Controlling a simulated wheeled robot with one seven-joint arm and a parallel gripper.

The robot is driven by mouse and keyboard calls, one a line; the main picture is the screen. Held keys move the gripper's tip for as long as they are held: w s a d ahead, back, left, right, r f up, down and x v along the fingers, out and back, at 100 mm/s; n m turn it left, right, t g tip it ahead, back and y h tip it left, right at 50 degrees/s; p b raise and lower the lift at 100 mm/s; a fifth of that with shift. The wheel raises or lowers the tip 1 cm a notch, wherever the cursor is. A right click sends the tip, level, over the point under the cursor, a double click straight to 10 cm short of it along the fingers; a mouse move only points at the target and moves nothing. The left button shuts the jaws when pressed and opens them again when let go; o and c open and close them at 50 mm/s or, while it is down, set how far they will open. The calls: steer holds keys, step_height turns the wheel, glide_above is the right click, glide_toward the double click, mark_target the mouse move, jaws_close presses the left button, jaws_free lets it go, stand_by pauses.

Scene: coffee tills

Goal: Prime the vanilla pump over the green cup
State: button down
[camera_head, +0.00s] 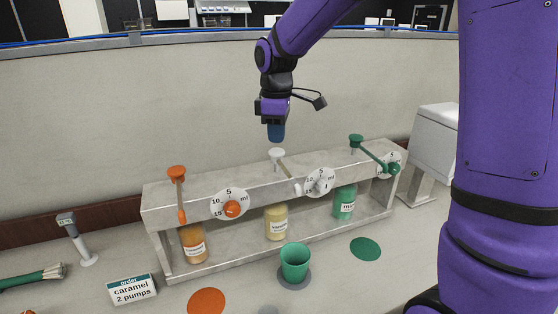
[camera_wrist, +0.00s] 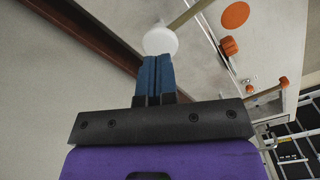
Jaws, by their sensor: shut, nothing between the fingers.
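The vanilla pump has a white round head (camera_head: 277,154) and a spout slanting forward to a white tip (camera_head: 297,188). It stands in the middle of the grey rack, above a pale yellow bottle (camera_head: 276,223). The green cup (camera_head: 295,262) stands upright on a dark grey disc (camera_head: 294,282) in front of that bottle, below the spout tip. My gripper (camera_head: 276,137) points down with its blue fingers shut and empty, just above the white head. In the wrist view the fingertips (camera_wrist: 155,60) are right at the white head (camera_wrist: 160,40); contact is unclear.
The rack (camera_head: 160,215) also carries an orange pump (camera_head: 177,173) at left and a green pump (camera_head: 356,140) at right, with dials between. An orange disc (camera_head: 206,301) and a green disc (camera_head: 365,248) lie in front. An order card (camera_head: 131,289) reads "caramel 2 pumps".

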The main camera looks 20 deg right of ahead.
mark_target(277, 150)
steer(key=shift+f, duration=1.7)
steer(key=shift+r, duration=2.55)
steer(key=shift+f, duration=0.2)
steer(key=shift+f, duration=2.35)
steer(key=shift+r, duration=2.55)
